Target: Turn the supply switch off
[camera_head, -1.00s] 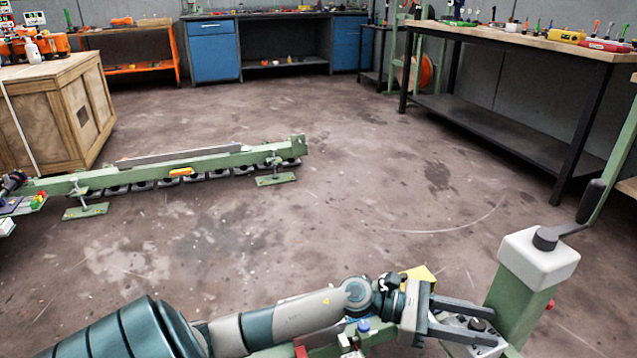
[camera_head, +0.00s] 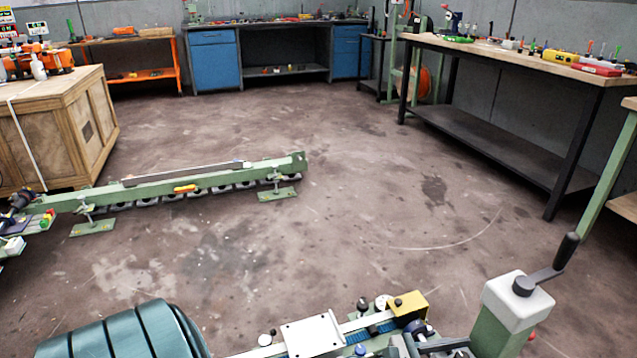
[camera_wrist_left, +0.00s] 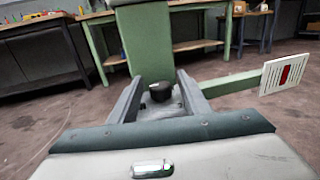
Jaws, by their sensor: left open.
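My left gripper (camera_head: 437,347) shows at the bottom edge of the head view, just left of the green post with the white crank head. In the left wrist view my left gripper (camera_wrist_left: 160,98) is open, with one finger on each side of a round black knob (camera_wrist_left: 160,91). The knob stands on a grey plate (camera_wrist_left: 158,110) at the foot of the green post and looks like the supply switch. I cannot tell whether the fingers touch it. Its on or off position is not readable. My right gripper is in neither view.
The green post with a white head (camera_head: 517,300) and black crank (camera_head: 566,252) stands close on the right. A yellow block (camera_head: 408,305) and a white plate (camera_head: 313,334) sit on the machine beside my arm. A green arm carries a white slotted plate (camera_wrist_left: 270,82).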

